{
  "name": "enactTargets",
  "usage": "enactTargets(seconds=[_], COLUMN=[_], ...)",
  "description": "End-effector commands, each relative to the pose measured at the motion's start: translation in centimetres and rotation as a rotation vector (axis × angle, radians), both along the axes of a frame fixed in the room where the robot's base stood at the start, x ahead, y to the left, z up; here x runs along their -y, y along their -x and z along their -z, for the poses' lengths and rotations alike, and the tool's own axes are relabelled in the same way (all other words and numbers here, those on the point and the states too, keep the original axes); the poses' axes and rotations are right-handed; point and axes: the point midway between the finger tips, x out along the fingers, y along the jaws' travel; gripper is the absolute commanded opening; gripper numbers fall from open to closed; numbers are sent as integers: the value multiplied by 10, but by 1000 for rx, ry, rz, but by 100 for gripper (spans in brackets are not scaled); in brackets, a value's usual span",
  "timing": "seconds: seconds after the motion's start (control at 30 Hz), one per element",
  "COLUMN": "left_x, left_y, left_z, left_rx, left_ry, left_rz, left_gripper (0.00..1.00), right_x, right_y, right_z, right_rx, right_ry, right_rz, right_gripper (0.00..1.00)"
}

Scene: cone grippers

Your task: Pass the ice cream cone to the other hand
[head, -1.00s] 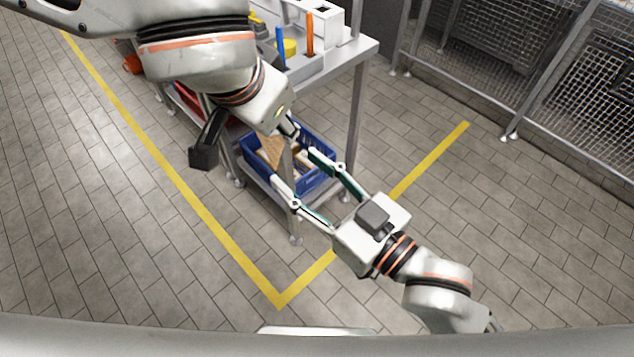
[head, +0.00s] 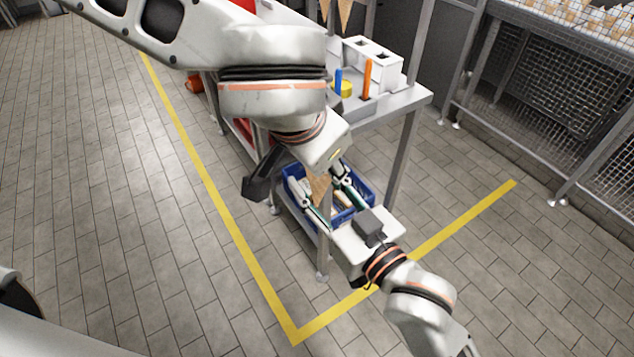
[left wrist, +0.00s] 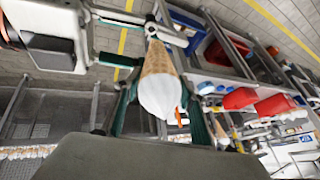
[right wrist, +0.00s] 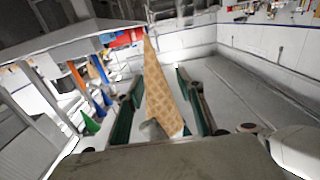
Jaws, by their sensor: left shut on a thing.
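The ice cream cone has a brown waffle body (head: 319,188) and a white top (left wrist: 160,95). My left gripper (left wrist: 158,82) is shut on it, with a finger on each side near the white top. In the head view the left wrist hides most of that gripper. My right gripper (head: 318,178) is open, its two fingers reaching up on either side of the cone. In the right wrist view the waffle cone (right wrist: 160,90) stands between the green finger pads, with a gap visible on the left side.
A metal cart with a grey top (head: 405,98) stands just beyond the grippers, bearing a white holder (head: 372,62). A blue crate (head: 362,183) sits on its lower shelf. Mesh fencing (head: 545,75) is at the right. Tiled floor with yellow lines (head: 235,230) is open around.

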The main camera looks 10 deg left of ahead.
Motion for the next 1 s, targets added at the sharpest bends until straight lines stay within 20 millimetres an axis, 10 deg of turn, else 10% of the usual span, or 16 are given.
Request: enactTargets(seconds=[0.17,0.27,0.67,1.0], left_x=[0,0,0,-4], left_y=[0,0,1,29], left_z=[0,0,-3,-52], left_rx=[2,2,2,7], left_ry=[1,1,1,3], left_rz=[1,1,1,0], left_gripper=[29,60,60,60], right_x=[0,0,0,0], right_y=[0,1,0,0], right_z=[0,-1,0,0], right_rx=[-1,1,1,1], right_ry=[-1,-2,-1,-1], right_rz=[-1,-1,0,0], right_gripper=[13,13,13,13])
